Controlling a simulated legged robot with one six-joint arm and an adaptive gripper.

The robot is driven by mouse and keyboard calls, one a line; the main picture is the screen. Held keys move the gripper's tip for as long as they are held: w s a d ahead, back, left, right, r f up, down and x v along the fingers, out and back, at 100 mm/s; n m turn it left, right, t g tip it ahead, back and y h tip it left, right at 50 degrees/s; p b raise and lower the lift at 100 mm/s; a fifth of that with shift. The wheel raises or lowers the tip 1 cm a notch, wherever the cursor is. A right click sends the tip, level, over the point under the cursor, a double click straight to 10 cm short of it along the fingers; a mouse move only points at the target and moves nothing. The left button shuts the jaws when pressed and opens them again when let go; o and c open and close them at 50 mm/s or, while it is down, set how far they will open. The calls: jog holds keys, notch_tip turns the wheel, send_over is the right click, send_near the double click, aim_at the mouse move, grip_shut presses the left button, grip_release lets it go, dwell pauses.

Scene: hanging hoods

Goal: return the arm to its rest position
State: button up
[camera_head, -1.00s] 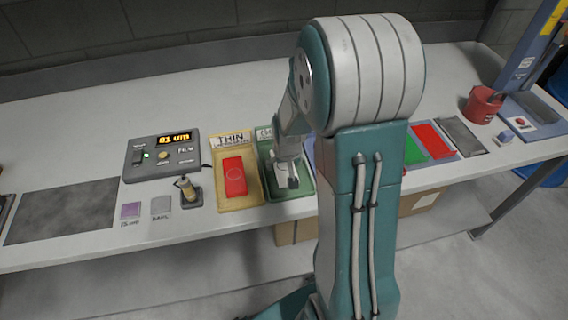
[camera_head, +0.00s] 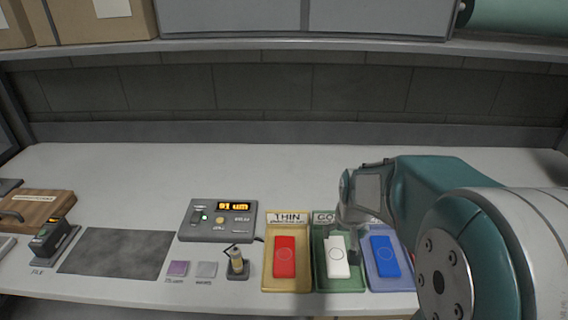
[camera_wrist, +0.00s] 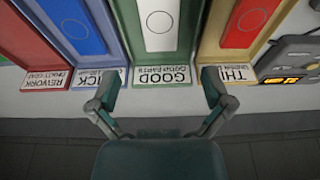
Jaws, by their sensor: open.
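My gripper (camera_wrist: 160,90) shows in the wrist view with its two fingers spread apart and nothing between them. It is above the label end of the green tray (camera_wrist: 197,45), near the "GOOD" label (camera_wrist: 176,75). A white part (camera_wrist: 160,24) lies in that tray. In the head view my arm comes in from the right, and my gripper (camera_head: 350,215) is over the trays, partly hidden by its own wrist. The white part (camera_head: 336,262) lies in the green tray (camera_head: 340,285) below it, apart from the fingers.
A red part (camera_head: 285,258) lies in the yellow "THIN" tray (camera_head: 286,288). A blue part (camera_head: 384,258) lies in the blue tray (camera_head: 392,285). A grey gauge box (camera_head: 217,221) stands left of them. A shelf (camera_head: 300,45) runs above the bench. The rear bench top is clear.

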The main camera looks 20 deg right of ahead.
jog(key=s+a+r+n+t, duration=0.1)
jog(key=s+a+r, duration=0.4)
jog(key=s, duration=0.3)
jog(key=s+a+r+n+t, duration=0.1)
jog(key=s+a+r+n, duration=0.1)
jog(key=s+a+r, duration=0.4)
jog(key=shift+s+a+t+y, duration=0.3)
jog(key=shift+s+y, duration=0.1)
jog(key=shift+s, duration=0.45)
jog(key=shift+r, duration=0.1)
